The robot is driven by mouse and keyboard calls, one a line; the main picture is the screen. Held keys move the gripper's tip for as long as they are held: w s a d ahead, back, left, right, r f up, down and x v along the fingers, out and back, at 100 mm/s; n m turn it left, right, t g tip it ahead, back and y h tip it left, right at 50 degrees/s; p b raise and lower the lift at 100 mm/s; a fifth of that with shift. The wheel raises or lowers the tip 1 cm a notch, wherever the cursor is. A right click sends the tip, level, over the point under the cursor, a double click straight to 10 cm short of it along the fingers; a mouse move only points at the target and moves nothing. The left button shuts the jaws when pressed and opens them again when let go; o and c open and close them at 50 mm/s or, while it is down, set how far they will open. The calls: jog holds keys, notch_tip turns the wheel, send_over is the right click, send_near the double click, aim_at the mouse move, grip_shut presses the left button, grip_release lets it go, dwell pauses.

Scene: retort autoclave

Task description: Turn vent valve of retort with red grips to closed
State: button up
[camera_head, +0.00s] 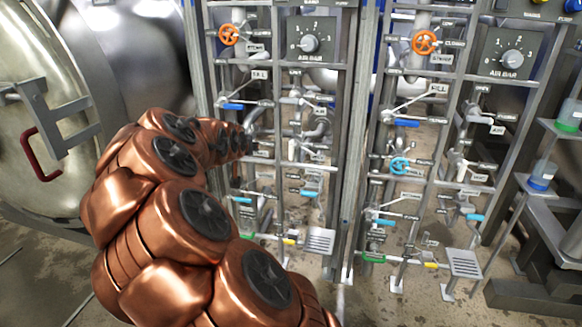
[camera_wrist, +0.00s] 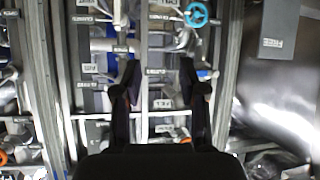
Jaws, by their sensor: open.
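The retort with the red grip (camera_head: 40,155) stands at the left in the head view; its door handle is dark red. The pipe panel beside it carries a vent valve with a pale handle (camera_head: 292,150), which hangs roughly vertical beside a small label. What looks like the same pale handle (camera_wrist: 112,30) shows at the upper left in the wrist view, which is turned upside down. My gripper (camera_wrist: 159,78) is open and empty in front of this panel, with the pale handle beyond and left of its fingers. In the head view my copper-coloured arm hides most of my gripper.
A similar panel on the right has an orange wheel (camera_head: 425,42) and a blue wheel (camera_head: 400,166). The left panel has an orange wheel (camera_head: 229,34), an air dial (camera_head: 309,44) and a blue lever (camera_head: 233,106). A steel upright (camera_head: 349,150) stands between the panels. Pipes crowd both.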

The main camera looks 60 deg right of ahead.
jog(key=d+f+m+h+b, duration=0.1)
jog(key=d+f+h+b, duration=0.45)
jog(key=d, duration=0.65)
jog(key=m+h+b, duration=0.1)
jog(key=b, duration=0.5)
send_near(290, 150)
jog(key=d, duration=0.3)
jog(key=shift+m, duration=0.3)
jog(key=shift+w+x, duration=0.15)
jog(key=shift+x, duration=1.35)
jog(key=shift+w+x, duration=0.15)
jog(key=shift+x, duration=1.35)
jog(key=shift+w+d, duration=0.35)
jog(key=shift+d, duration=0.6)
jog(key=shift+c, duration=0.3)
grip_shut()
